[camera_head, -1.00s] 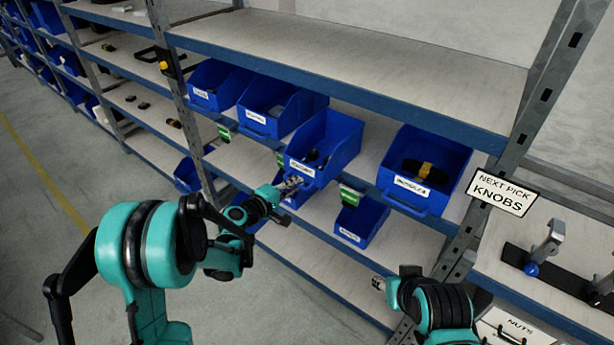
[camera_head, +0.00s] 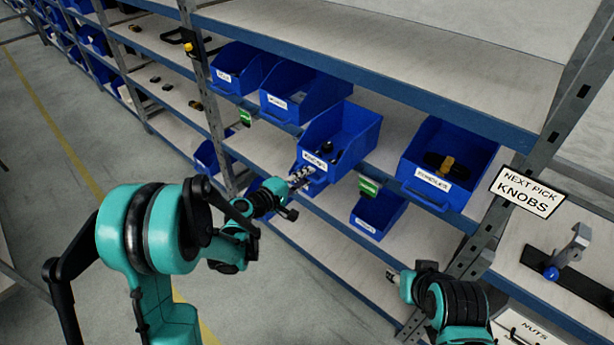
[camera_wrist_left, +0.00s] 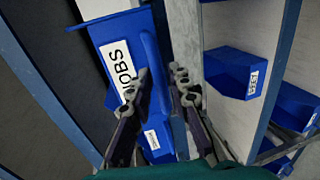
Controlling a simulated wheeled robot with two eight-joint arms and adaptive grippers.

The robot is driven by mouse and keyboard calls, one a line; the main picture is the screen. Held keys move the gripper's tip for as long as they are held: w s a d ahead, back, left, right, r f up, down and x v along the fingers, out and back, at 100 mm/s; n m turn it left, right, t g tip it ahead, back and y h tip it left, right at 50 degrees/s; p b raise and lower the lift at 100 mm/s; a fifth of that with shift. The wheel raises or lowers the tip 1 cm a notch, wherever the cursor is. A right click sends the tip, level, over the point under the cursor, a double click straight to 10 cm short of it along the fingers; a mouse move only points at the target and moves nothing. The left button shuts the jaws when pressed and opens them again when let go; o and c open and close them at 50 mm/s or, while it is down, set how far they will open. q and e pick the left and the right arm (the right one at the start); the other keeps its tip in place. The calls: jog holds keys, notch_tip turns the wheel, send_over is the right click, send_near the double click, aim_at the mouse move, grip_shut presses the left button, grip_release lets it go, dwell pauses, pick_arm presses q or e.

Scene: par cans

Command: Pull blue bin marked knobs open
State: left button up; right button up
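The blue bin (camera_head: 340,137) holds small dark knobs and stands on the middle shelf, with its front sticking out further than the neighbouring bins. Its white label, partly covered, reads "NOBS" in the left wrist view (camera_wrist_left: 119,70). My left gripper (camera_head: 302,178) is at the bin's front, below the label.
Blue bins stand on both sides: one (camera_head: 300,92) to the left and one (camera_head: 448,160) to the right. A lower bin (camera_head: 378,214) sits below. A sign (camera_head: 527,191) reads "NEXT PICK KNOBS". A shelf post (camera_head: 550,140) stands at the right. Open floor lies at the left.

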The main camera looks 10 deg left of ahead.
pick_arm(q)
jog(key=v, duration=1.1)
jog(key=shift+s, duration=0.2)
jog(key=shift+a, duration=0.1)
jog(key=s+a+m+g+y, duration=0.2)
jog(key=s+m+y, duration=0.2)
jog(key=s, duration=0.6)
jog(key=s+a+m+g+y, duration=0.2)
jog(key=s+m+y, duration=0.3)
jog(key=s, duration=0.6)
jog(key=shift+m+g, duration=0.7)
jog(key=shift+m, duration=0.2)
